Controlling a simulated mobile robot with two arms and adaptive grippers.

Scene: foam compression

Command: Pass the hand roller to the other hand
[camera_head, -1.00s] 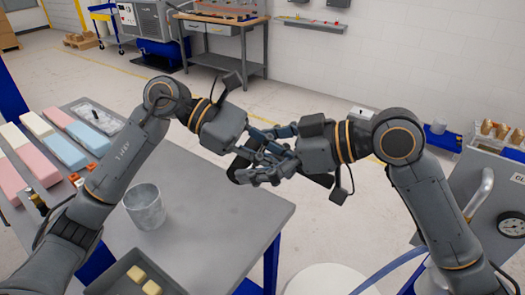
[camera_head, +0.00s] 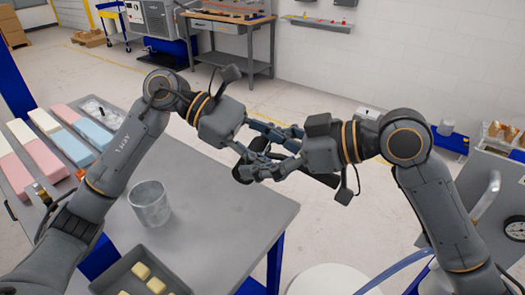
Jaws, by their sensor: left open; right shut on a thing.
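My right gripper (camera_head: 250,168), on the arm from the right, is shut on the hand roller. My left gripper (camera_head: 290,142), on the arm from the left, is open, with its fingers reaching right across the roller and overlapping the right gripper's fingers. I cannot tell whether they touch it.
The grey table (camera_head: 225,215) carries a grey cup (camera_head: 149,205), a tray (camera_head: 112,273) with yellow foam pieces, and pink, white and blue foam blocks (camera_head: 75,145) at left. A machine with a gauge (camera_head: 492,180) stands at right. A workbench (camera_head: 228,30) is behind.

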